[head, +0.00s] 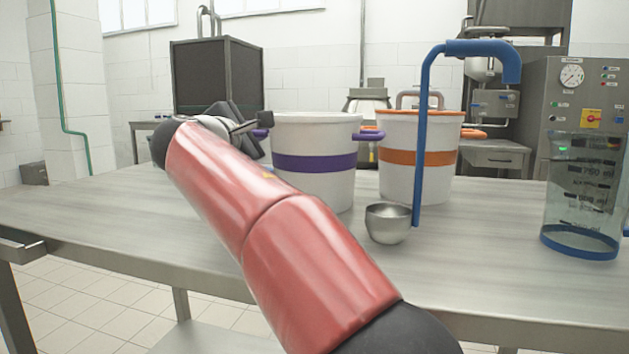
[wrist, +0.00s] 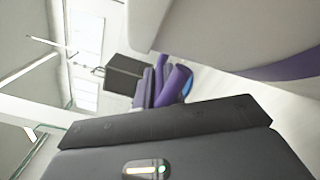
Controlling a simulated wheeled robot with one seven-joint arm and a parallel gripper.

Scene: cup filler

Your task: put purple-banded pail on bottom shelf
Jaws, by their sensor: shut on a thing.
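The purple-banded pail (head: 314,182) is white with a purple band and purple side handles. It stands upright on the steel table (head: 130,215), and no gap shows under it. My gripper (head: 262,132) is at its left side, shut on the left purple handle; my arm partly hides the pail's lower left. In the wrist view the pail's white wall and band (wrist: 285,68) fill the upper right, and the purple handle (wrist: 175,86) is at the fingers. A low shelf surface (head: 215,338) shows under the table.
An orange-banded pail (head: 405,185) stands close to the right of the purple one. A steel ladle (head: 388,223) with a blue handle stands in front. A clear measuring jug (head: 583,200) is at the far right. The table's left part is clear.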

